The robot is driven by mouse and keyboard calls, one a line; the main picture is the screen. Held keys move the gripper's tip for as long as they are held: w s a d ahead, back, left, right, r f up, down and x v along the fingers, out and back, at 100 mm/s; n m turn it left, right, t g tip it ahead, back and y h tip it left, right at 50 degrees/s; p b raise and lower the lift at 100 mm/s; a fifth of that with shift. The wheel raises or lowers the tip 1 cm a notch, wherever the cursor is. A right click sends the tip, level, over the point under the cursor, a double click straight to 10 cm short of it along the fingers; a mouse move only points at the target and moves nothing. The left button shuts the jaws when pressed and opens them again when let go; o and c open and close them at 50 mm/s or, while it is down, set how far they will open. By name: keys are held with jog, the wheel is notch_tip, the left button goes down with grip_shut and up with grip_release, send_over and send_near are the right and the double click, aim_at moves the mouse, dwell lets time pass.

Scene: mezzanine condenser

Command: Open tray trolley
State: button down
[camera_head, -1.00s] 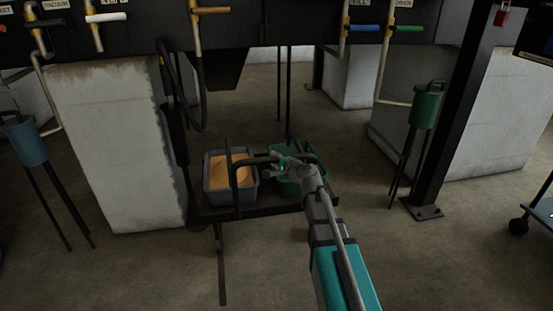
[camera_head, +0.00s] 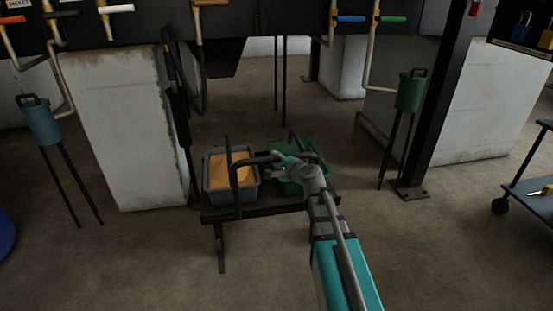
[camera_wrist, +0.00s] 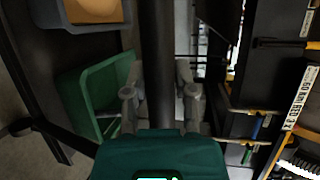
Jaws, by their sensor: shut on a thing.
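The tray trolley (camera_head: 262,212) is a low dark platform on the floor below the condenser, with a dark tubular handle (camera_head: 243,164) at its near side. A grey bin (camera_head: 215,189) with orange-yellow contents stands on its left and a green bin (camera_head: 284,187) on its right. My gripper (camera_head: 285,169) reaches the handle at its right part and is shut on it. In the wrist view the dark handle bar (camera_wrist: 157,50) passes between the fingers (camera_wrist: 160,85), beside the green bin (camera_wrist: 85,105).
A pale pillar (camera_head: 115,130) stands to the left and a dark steel post (camera_head: 432,130) to the right. A blue-grey canister stand (camera_head: 40,125) and a green one (camera_head: 409,95) flank the trolley. A blue cart (camera_head: 535,195) is at the right edge. Floor nearer me is clear.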

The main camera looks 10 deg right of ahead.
jog(key=shift+s+a, duration=0.1)
jog(key=shift+s, duration=0.15)
jog(key=shift+c, duration=2)
grip_release()
